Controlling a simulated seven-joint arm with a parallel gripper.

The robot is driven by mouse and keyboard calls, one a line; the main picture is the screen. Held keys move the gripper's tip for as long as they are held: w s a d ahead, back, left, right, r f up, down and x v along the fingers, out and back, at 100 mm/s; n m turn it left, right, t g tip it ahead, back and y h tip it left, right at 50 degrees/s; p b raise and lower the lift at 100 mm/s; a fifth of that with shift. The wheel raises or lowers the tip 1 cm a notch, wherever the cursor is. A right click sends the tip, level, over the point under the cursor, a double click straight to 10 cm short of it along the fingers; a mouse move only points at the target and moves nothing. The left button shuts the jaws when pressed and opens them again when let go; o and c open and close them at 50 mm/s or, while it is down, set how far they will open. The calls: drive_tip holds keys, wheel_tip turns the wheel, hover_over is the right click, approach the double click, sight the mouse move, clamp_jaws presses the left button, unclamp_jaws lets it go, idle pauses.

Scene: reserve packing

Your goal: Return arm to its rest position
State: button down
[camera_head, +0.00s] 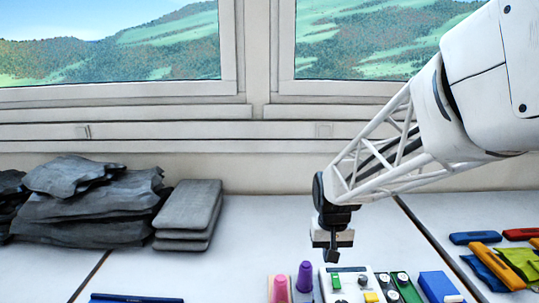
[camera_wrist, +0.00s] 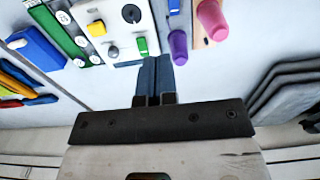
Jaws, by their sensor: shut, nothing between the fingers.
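My arm (camera_head: 385,155) reaches in from the upper right in the head view. My gripper (camera_head: 332,257) points down above the table (camera_head: 245,268), just behind a white panel with knobs and coloured blocks (camera_head: 347,271). In the wrist view my gripper (camera_wrist: 154,62) shows its two fingers side by side, shut, with nothing between them. Its fingertips overlap the edge of the white panel in that view; I cannot tell how far above it they are.
A purple peg (camera_head: 304,277) and a pink peg (camera_head: 280,289) stand by the panel. A green strip (camera_head: 408,290) and blue block (camera_head: 438,287) lie right of it. Dark folded sheets (camera_head: 90,205) and grey pads (camera_head: 188,212) are stacked left. Coloured tools (camera_head: 495,265) lie far right.

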drive_tip(key=s+d+r+t, duration=0.1)
drive_tip(key=s+d+r, duration=0.1)
drive_tip(key=s, duration=0.9)
drive_tip(key=s+d+r+t, duration=0.1)
drive_tip(key=s+r, duration=0.3)
drive_tip(key=s, duration=0.8)
drive_tip(key=shift+s+d+r, duration=0.3)
drive_tip(key=shift+d+r, duration=0.1)
drive_tip(key=c, duration=1.8)
unclamp_jaws()
